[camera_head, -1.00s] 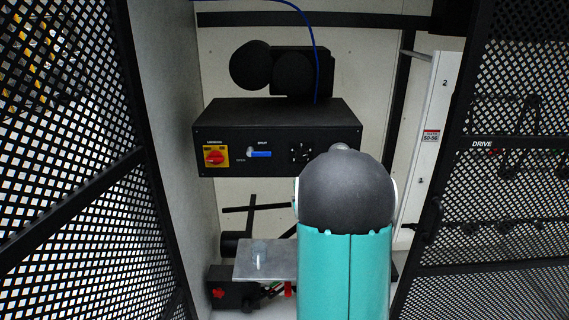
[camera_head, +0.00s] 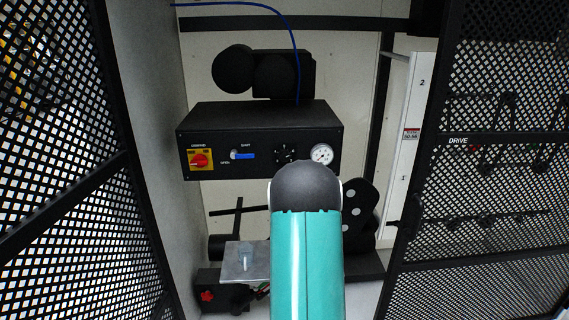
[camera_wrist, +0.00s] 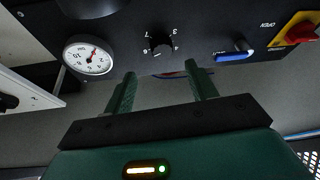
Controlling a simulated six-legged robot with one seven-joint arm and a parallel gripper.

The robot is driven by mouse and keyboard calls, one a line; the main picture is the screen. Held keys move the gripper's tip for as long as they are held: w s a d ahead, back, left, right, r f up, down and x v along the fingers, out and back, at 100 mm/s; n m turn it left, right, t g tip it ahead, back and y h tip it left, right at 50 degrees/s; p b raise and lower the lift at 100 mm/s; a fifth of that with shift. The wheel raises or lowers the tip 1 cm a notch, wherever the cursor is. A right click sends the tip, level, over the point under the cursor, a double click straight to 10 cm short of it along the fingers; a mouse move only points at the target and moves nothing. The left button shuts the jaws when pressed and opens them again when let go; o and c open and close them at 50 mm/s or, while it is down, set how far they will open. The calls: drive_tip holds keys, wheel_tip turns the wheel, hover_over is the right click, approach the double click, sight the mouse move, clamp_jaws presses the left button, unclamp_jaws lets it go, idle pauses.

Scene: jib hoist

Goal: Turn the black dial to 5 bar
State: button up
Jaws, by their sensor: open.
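The black dial (camera_head: 285,153) sits on the front of a black box, between the blue-handled valve and a round white gauge (camera_head: 322,154). In the wrist view, the dial (camera_wrist: 161,44) appears upside down with white numbers around it; I cannot read its setting surely. The gauge (camera_wrist: 88,55) has a red needle, whose exact reading is too small to tell. My gripper (camera_wrist: 164,82) is open and empty. Its two green fingers are spread below the dial in that view, one to each side, apparently not touching it. In the head view my arm hides the gripper.
The black box (camera_head: 255,120) also carries a red-and-yellow rotary switch (camera_head: 200,159) and a blue valve handle (camera_head: 243,155). A blue cable (camera_head: 297,50) hangs above. A metal plate (camera_head: 244,262) is below. Mesh panels (camera_head: 60,180) flank both sides.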

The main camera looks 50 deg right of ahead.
sight(286, 158)
drive_tip(key=x, duration=0.8)
drive_tip(key=shift+w, duration=0.2)
drive_tip(key=c, duration=1)
drive_tip(key=shift+n, duration=0.4)
drive_tip(key=n+y, duration=0.2)
drive_tip(key=n, duration=0.2)
drive_tip(key=n+t+y, duration=0.1)
drive_tip(key=n+y, duration=0.1)
drive_tip(key=n, duration=0.2)
drive_tip(key=shift+s+d+r, duration=0.1)
drive_tip(key=shift+s+r, duration=0.05)
drive_tip(key=shift+r, duration=0.05)
drive_tip(key=n+y, duration=0.1)
drive_tip(key=n, duration=0.3)
drive_tip(key=shift+s+d+r+g+y, duration=0.1)
drive_tip(key=shift+r+g+y, duration=0.05)
drive_tip(key=shift+g+y, duration=0.2)
drive_tip(key=shift+r+n+g+y, duration=0.1)
drive_tip(key=shift+n+g+y, duration=0.3)
drive_tip(key=shift+n, duration=1.2)
drive_tip(key=shift+y, duration=0.25)
